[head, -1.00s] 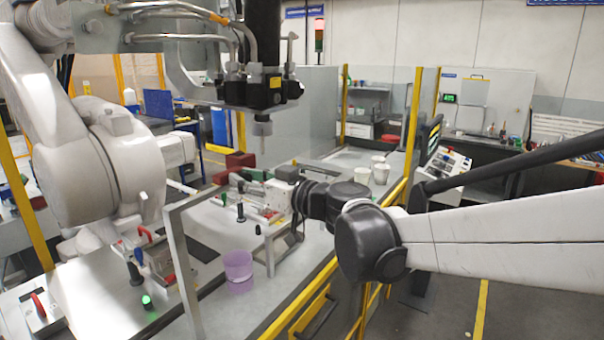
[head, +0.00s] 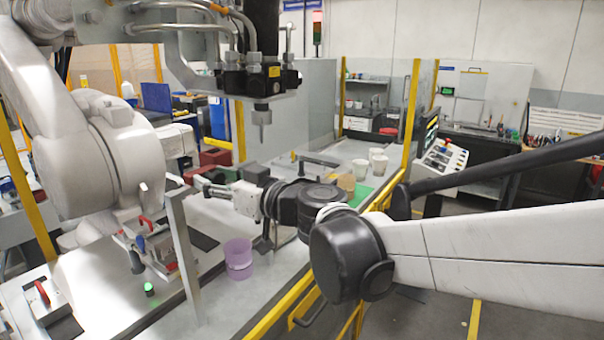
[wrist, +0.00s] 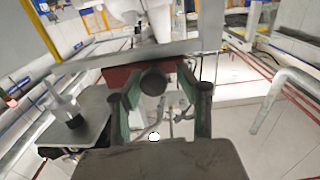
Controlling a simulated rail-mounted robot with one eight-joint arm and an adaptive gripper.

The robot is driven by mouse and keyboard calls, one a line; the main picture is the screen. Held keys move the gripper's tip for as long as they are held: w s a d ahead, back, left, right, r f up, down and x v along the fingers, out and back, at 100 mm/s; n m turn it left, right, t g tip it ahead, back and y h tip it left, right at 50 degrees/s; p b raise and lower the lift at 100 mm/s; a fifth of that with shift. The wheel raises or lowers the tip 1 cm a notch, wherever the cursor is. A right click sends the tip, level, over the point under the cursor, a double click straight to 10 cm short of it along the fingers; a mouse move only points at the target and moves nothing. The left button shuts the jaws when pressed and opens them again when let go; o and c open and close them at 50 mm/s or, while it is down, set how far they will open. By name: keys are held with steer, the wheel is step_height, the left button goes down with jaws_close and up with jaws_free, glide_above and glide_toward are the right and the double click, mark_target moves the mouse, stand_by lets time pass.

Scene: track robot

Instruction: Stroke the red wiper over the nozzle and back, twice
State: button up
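My gripper (head: 222,190) reaches left over the work table in the head view. In the wrist view its two fingers (wrist: 160,98) stand apart. A red bar (wrist: 117,76), perhaps the red wiper, lies across at the fingertips, with a dark round end (wrist: 152,82) in front of it between the fingers. I cannot tell whether the fingers press on the bar. The nozzle (head: 262,116) is a slim grey tip hanging below a black tool head (head: 262,82), above and to the right of the fingertips in the head view. It is not clearly identifiable in the wrist view.
A grey upright post (head: 183,255) and a purple cup (head: 238,256) stand near my gripper. Pale cups (head: 377,162) stand farther back. A clamp with a red handle (head: 146,226) is at left. A large white robot arm (head: 105,150) stands beyond it. Yellow rails edge the table.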

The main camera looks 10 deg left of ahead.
steer(key=shift+o, duration=0.6)
steer(key=shift+w, duration=0.1)
steer(key=shift+d, duration=0.1)
steer(key=shift+d, duration=0.2)
steer(key=v, duration=1.1)
steer(key=shift+d, duration=0.25)
steer(key=shift+f, duration=0.1)
steer(key=s+d+f+m+h+b, duration=0.2)
steer(key=s+d+f+m+h, duration=0.2)
steer(key=d+f, duration=0.4)
steer(key=s+d+f+m+h+b, duration=0.2)
steer(key=s+d+f+m+h, duration=0.2)
steer(key=d, duration=1.1)
steer(key=s+d+f+m+h+b, duration=0.2)
steer(key=s+d+f+m+h, duration=0.2)
steer(key=d+f+h, duration=0.4)
steer(key=d+f+m, duration=0.1)
steer(key=d+f, duration=0.3)
steer(key=f, duration=0.1)
steer(key=shift+d+b, duration=0.35)
